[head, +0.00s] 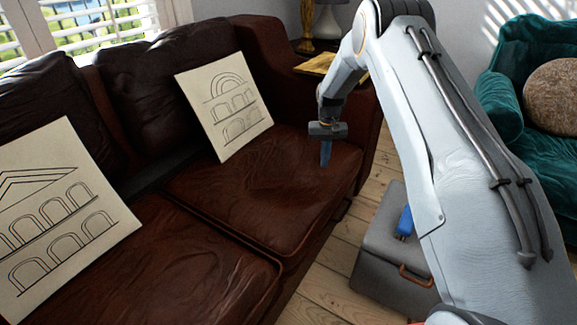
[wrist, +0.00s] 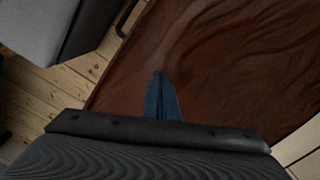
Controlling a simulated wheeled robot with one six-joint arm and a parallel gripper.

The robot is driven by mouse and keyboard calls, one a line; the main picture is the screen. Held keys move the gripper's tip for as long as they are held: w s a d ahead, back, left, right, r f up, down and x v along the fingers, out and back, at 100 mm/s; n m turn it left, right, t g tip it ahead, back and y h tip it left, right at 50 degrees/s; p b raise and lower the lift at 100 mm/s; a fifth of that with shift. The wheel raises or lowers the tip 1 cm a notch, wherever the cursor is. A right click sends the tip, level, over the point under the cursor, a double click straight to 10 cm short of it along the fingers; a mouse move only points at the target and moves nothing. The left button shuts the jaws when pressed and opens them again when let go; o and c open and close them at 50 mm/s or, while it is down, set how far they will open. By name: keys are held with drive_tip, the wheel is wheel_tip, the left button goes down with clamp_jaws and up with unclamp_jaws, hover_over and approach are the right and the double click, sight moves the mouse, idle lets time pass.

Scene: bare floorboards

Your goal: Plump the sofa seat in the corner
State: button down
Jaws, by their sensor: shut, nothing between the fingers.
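The brown leather sofa has two seat cushions. The far seat cushion (head: 265,190), in the corner by the right armrest (head: 290,65), is creased on top. It fills much of the wrist view too (wrist: 230,60). My gripper (head: 326,155) points down over this cushion's right front part, with its blue fingers shut and empty. The fingertips (wrist: 161,90) look close to the leather; I cannot tell whether they touch it. The near seat cushion (head: 160,265) lies at the lower left.
A cream cushion with an arch drawing (head: 222,100) leans on the backrest; another (head: 60,215) stands at the left. A grey box (head: 375,255) with a blue object (head: 405,222) stands on the floorboards in front. A teal armchair (head: 535,90) is at the right.

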drive_tip(key=shift+f+b, duration=0.3)
drive_tip(key=shift+f, duration=0.4)
drive_tip(key=shift+r, duration=0.1)
drive_tip(key=shift+r+p, duration=0.65)
drive_tip(key=shift+r, duration=0.65)
